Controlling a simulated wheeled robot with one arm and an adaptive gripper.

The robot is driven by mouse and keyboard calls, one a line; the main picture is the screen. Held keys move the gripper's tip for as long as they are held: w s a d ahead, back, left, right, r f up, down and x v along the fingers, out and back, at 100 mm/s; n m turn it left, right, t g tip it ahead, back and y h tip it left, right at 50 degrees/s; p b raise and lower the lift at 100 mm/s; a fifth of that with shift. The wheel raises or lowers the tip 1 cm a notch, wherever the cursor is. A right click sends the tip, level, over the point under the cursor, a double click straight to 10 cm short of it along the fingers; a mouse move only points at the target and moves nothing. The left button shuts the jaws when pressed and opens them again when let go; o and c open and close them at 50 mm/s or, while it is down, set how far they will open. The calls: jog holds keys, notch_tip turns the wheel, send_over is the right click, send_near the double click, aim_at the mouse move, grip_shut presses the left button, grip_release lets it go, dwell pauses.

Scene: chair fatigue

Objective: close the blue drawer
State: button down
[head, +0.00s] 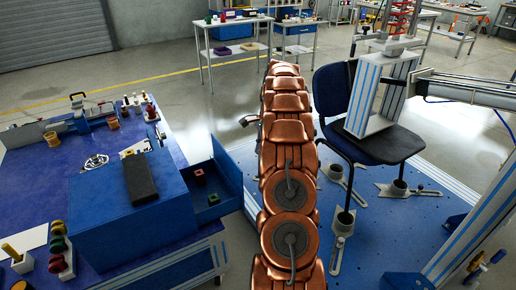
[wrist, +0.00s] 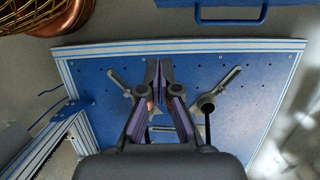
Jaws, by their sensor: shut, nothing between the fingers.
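The blue drawer (head: 232,170) stands open in the head view, pulled out to the right from the blue box (head: 150,205) on the left workbench. Small items lie inside it, one of them reddish. My copper arm hides part of the space just right of its front. In the wrist view a blue front with a handle, seemingly the drawer (wrist: 225,16), shows at the top right edge. My gripper (wrist: 160,66) is shut and empty in the wrist view, apart from that handle and above the blue base plate. The head view does not show the fingers.
A dark block (head: 140,180) lies on the box. The blue workbench (head: 40,180) holds tools and spools. Right of my arm, a dark blue chair (head: 335,95) stands on a blue perforated platform (head: 400,225) with metal clamps and a test frame. Open floor lies behind.

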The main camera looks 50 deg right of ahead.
jog(key=w+a+f+p, duration=0.1)
jog(key=w+a+f, duration=0.1)
jog(key=a+f, duration=0.3)
jog(key=shift+x, duration=1.1)
jog(key=shift+s+a, duration=0.1)
jog(key=shift+a, duration=0.05)
